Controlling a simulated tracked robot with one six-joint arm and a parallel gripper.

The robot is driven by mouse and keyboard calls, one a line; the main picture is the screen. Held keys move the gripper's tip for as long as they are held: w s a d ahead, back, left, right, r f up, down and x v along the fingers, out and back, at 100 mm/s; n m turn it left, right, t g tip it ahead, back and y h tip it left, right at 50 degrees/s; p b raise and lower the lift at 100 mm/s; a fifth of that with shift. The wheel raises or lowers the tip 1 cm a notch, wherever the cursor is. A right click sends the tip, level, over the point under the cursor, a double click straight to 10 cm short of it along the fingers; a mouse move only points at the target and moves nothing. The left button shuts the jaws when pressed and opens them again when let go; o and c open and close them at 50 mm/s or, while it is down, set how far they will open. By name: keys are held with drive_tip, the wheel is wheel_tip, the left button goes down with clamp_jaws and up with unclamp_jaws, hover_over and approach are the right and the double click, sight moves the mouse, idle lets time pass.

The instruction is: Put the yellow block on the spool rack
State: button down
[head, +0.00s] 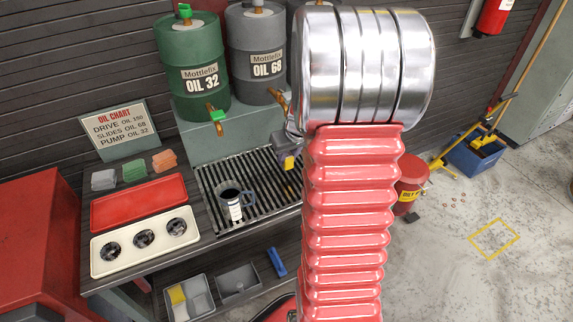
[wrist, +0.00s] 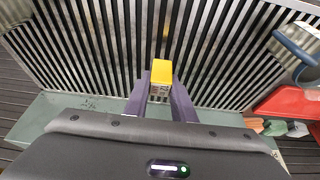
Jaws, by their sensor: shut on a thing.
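My gripper (wrist: 160,98) shows in the wrist view with its purple fingers shut on the yellow block (wrist: 161,73). The block's top is yellow and its lower face is greyish. It is held over a slatted drip grate (wrist: 100,50). In the head view my gripper (head: 288,160) is over the right part of the grate (head: 215,180), partly hidden by my red ribbed arm. I cannot make out a spool rack in either view.
A red tray (head: 138,203) and a cream tray (head: 143,240) with three round wells lie left. Grey bins (head: 238,281) sit below. Open floor lies right.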

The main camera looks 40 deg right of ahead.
wheel_tip(320, 180, up, 6)
drive_tip(key=shift+f, duration=0.1)
drive_tip(key=shift+s, duration=0.15)
idle(0.9)
